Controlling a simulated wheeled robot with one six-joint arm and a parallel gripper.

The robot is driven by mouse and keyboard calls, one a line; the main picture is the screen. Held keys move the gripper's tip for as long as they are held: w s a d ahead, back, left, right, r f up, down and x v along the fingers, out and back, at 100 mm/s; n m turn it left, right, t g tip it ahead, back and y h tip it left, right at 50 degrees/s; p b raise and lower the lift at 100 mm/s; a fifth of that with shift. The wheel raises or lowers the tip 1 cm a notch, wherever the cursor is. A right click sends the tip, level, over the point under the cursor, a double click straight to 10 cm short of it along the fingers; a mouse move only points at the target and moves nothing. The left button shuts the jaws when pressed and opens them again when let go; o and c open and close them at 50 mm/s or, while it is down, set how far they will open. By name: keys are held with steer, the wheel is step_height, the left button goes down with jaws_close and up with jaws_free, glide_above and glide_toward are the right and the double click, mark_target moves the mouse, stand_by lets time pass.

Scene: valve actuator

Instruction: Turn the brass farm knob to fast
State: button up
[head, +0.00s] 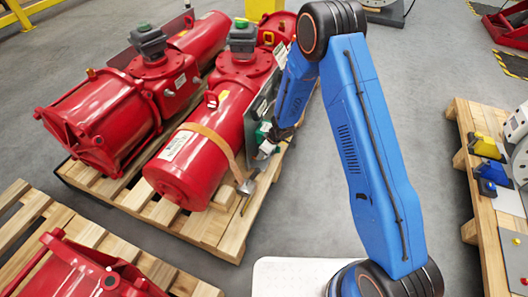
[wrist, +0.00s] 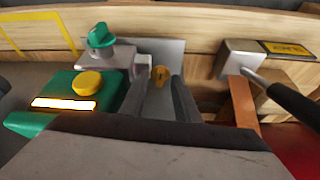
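A small brass knob (wrist: 159,75) with a dark mark on its face shows in the wrist view, in front of a grey metal plate (wrist: 170,55). My gripper (wrist: 164,82) has its two dark fingers apart, one on each side of the knob as seen from the wrist. There is a gap between them, and I cannot tell whether either finger touches the knob. In the head view my gripper is beside the middle red actuator (head: 208,140), close to its side panel (head: 258,105). The knob cannot be made out there. No "fast" label is readable.
Left of the knob are a green box with a yellow button (wrist: 88,84) and a green knob (wrist: 101,35). A grey bracket with a dark lever (wrist: 280,98) stands on the right. Another red actuator (head: 125,110) and pallets surround the work area.

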steer(key=v, duration=1.7)
steer(key=shift+s+r, duration=0.1)
steer(key=shift+r, duration=0.05)
